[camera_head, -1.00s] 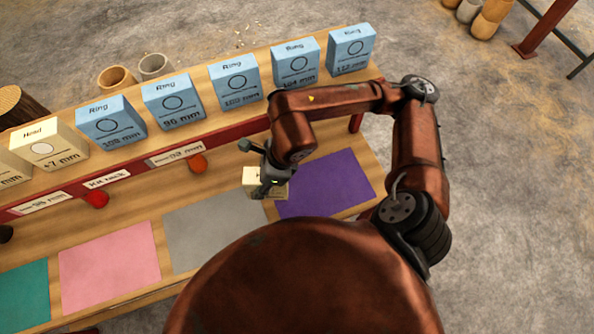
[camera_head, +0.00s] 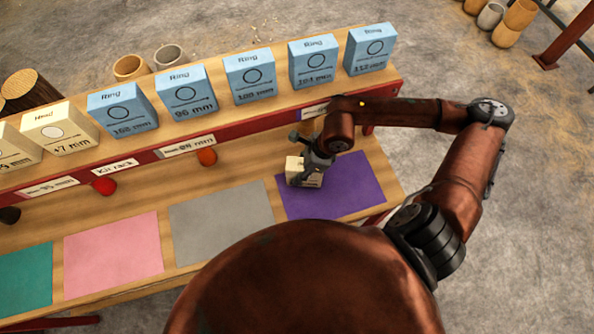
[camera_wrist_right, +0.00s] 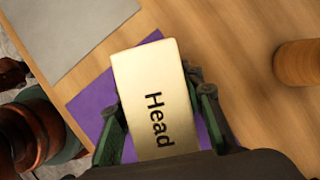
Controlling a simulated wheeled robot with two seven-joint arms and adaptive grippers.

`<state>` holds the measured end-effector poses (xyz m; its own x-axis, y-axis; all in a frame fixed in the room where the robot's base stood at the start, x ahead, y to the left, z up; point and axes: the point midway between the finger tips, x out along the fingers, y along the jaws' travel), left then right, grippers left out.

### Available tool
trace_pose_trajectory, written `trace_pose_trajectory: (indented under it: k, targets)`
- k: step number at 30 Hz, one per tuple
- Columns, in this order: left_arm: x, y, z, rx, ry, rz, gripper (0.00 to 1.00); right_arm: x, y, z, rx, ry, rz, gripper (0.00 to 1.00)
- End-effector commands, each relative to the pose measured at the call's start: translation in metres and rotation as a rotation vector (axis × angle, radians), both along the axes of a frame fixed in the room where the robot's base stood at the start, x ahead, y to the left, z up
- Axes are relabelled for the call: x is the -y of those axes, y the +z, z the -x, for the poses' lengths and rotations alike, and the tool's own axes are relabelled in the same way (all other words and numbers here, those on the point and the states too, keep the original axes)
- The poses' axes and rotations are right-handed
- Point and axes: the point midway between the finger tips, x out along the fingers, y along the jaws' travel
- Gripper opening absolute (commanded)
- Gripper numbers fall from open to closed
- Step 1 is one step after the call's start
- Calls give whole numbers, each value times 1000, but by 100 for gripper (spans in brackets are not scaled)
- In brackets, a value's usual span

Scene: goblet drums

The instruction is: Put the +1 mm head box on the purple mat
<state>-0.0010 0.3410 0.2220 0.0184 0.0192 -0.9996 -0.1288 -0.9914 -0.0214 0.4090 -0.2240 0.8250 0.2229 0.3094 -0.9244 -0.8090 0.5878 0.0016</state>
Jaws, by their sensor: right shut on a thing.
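My right gripper (camera_head: 314,168) is shut on a cream box (camera_head: 293,170). The box is at the left part of the purple mat (camera_head: 350,190) in the head view; whether it touches the mat or hangs above it I cannot tell. In the right wrist view the box (camera_wrist_right: 155,95) sits between the two fingers, and its top reads "Head". Its size marking is hidden. The purple mat (camera_wrist_right: 92,102) shows on both sides of the box there. My left gripper is not in view.
A grey mat (camera_head: 222,218), a pink mat (camera_head: 113,250) and a teal mat (camera_head: 22,282) lie to the left on the wooden bench. The raised kit rack behind holds several blue Ring boxes (camera_head: 250,77) and cream Head boxes (camera_head: 58,132). Most of the purple mat is bare.

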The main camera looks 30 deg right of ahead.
Motion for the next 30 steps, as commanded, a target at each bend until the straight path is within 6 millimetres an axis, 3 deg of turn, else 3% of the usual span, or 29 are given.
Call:
trace_pose_trajectory:
  k: [11, 12, 19, 30]
  targets:
    - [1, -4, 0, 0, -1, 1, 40, 0, -7, 0, 2, 1, 0, 8]
    - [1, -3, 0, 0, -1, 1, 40, 0, -6, 0, 2, 1, 0, 38]
    - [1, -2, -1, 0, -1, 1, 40, 0, -5, 0, 2, 1, 0, 53]
    - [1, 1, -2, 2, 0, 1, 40, 1, 1, 0, 2, 0, 1, 53]
